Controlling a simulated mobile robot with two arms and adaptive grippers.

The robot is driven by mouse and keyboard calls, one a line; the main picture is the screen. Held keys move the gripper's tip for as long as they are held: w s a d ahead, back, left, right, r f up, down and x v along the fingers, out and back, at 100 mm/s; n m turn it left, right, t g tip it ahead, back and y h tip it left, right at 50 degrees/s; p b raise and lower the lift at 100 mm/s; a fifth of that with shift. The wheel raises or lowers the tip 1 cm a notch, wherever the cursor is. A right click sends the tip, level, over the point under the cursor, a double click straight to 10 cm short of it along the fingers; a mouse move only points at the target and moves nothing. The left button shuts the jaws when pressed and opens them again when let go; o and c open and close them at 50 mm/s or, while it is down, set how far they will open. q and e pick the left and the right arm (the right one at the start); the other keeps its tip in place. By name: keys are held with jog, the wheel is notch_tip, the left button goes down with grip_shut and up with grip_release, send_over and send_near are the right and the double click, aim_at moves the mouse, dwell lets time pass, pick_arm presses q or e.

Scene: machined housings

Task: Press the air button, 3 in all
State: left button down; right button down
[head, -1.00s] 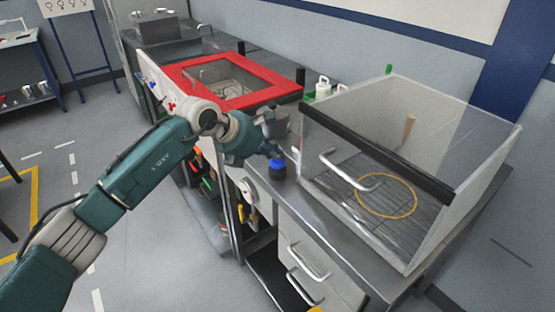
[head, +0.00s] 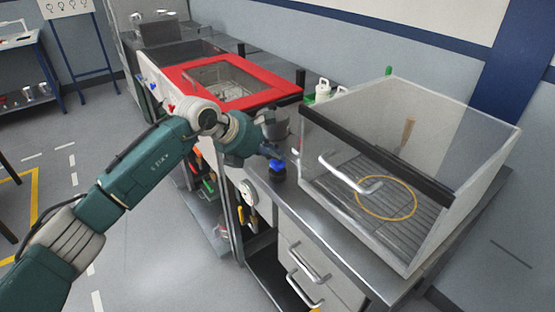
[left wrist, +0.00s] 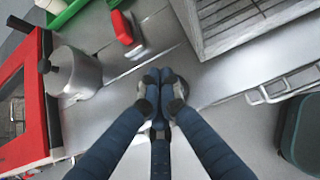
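The air button (head: 277,167) is a blue cap on a dark round base, at the front edge of the grey bench in the head view. My left gripper (head: 271,154) comes from the left, with its fingertips just above or on the blue cap; I cannot tell whether they touch it. In the left wrist view, the left gripper (left wrist: 160,88) has its dark blue fingers drawn together, tips meeting, with nothing visible between them. My right gripper is in neither view.
A clear-walled cabinet (head: 455,150) with a grooved floor, yellow ring and handle stands right of the button. A red-framed hatch (head: 270,92) lies behind. A metal pot (left wrist: 72,73) and a red-topped item (left wrist: 122,27) stand near the fingers. Drawers (head: 300,270) are below.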

aim_at(276, 163)
pick_arm(q)
jog(key=shift+r, duration=0.65)
jog(key=shift+r, duration=0.1)
jog(key=shift+r+p, duration=1.4)
jog(key=shift+r, duration=1.05)
jog(key=shift+f, duration=0.15)
